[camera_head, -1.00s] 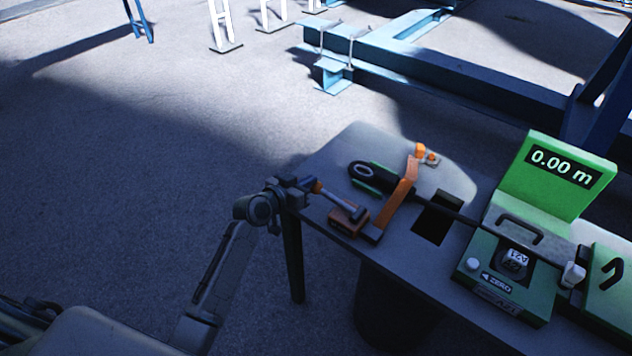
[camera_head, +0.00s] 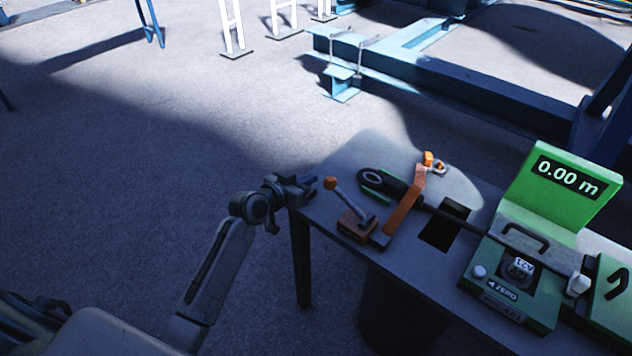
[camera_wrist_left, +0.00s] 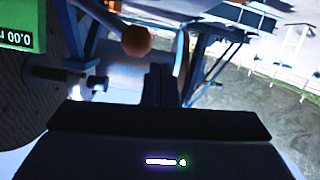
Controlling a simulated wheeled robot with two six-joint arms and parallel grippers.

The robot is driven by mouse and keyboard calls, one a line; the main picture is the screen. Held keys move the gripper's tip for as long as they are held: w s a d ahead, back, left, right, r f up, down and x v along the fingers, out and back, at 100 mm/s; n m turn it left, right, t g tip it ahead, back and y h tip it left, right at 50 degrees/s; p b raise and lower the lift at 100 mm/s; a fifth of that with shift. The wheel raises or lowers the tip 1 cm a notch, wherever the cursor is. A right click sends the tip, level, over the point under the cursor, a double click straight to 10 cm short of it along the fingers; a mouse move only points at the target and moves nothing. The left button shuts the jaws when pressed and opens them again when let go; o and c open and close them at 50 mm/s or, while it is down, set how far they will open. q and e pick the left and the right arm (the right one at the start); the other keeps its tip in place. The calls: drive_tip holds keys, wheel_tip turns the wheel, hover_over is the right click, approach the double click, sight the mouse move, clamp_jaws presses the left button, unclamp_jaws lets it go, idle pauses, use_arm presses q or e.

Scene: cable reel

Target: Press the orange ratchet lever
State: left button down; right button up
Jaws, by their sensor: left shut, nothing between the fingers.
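The ratchet lever is a grey rod with an orange round knob (camera_head: 330,184), rising from a brown-orange base (camera_head: 354,228) near the table's left edge. The rod leans up and left, so the knob is its high end. The knob also shows in the left wrist view (camera_wrist_left: 136,41), above and left of the dark fingers. My left gripper (camera_head: 311,184) is shut and empty just left of the knob, with a small gap in the head view. Its closed fingers show in the left wrist view (camera_wrist_left: 160,86). My right gripper is in neither view.
An orange bar (camera_head: 404,202) and a black cable with a looped end lie right of the lever on the grey table (camera_head: 345,158). A green counter display (camera_head: 565,180) reads 0.00 m at the right. Open floor lies left of the table.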

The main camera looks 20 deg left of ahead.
use_arm(q)
drive_tip(key=b+v, duration=0.1)
drive_tip(key=v, duration=0.6)
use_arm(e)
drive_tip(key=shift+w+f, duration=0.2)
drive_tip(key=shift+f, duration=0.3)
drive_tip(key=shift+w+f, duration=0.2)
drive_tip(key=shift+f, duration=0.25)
use_arm(q)
drive_tip(key=shift+w, duration=0.1)
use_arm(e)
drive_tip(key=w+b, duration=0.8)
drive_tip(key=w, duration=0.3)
use_arm(q)
drive_tip(key=d+m+t+b, duration=0.1)
drive_tip(key=d+t+b, duration=0.1)
drive_tip(key=b, duration=0.1)
drive_tip(key=s+d+m+t+h+b, duration=0.1)
drive_tip(key=d+t+b, duration=0.1)
drive_tip(key=b, duration=0.1)
drive_tip(key=shift+d+r+m+t+h, duration=0.1)
drive_tip(key=shift+m+t+h, duration=0.2)
drive_tip(key=shift+t, duration=0.1)
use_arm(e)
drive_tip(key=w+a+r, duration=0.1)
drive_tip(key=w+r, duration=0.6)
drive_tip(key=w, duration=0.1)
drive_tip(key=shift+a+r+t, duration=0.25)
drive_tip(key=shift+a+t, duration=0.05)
